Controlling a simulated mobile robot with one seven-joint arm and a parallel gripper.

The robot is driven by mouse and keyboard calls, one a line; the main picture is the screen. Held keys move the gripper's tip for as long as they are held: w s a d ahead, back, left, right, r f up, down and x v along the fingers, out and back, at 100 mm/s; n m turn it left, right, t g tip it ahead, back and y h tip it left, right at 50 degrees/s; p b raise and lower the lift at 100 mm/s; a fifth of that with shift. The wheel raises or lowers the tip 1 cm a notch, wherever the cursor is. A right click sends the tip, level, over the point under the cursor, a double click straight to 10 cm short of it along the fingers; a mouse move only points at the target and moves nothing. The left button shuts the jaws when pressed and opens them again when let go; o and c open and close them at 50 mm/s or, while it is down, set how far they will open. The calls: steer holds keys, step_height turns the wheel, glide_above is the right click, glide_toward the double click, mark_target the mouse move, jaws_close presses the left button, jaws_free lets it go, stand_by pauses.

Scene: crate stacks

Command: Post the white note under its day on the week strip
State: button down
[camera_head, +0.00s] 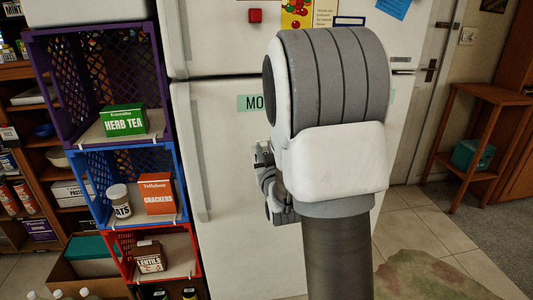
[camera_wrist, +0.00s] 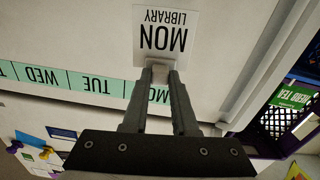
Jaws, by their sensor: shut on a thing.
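The white note (camera_wrist: 166,36) reads "MON LIBRARY" and appears upside down in the wrist view. My gripper (camera_wrist: 161,74) is shut on its edge nearest the strip. The green week strip (camera_wrist: 98,84) shows WED, TUE and part of MON, also inverted. The note lies on the below-strip side of MON, close to in line with it. I cannot tell whether the note touches the fridge door. The note is not visible there.
The white fridge (camera_head: 230,220) carries the strip on its lower door, with a long handle (camera_head: 194,150) at the left. Purple (camera_head: 97,28), blue and red crates with groceries are stacked left of it. A wooden stand (camera_head: 487,92) is at the right.

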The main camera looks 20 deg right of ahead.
steer(key=shift+p+x, duration=0.3)
steer(key=shift+x, duration=1.5)
steer(key=shift+b+x, duration=0.8)
steer(key=shift+x, duration=0.55)
steer(key=shift+w+f, duration=0.1)
steer(key=shift+w, duration=0.15)
steer(key=shift+w+d+r+b, duration=0.1)
steer(key=shift+w+r+b, duration=0.1)
steer(key=shift+b, duration=0.4)
steer(key=c, duration=0.6)
jaws_free()
steer(key=shift+f, duration=0.1)
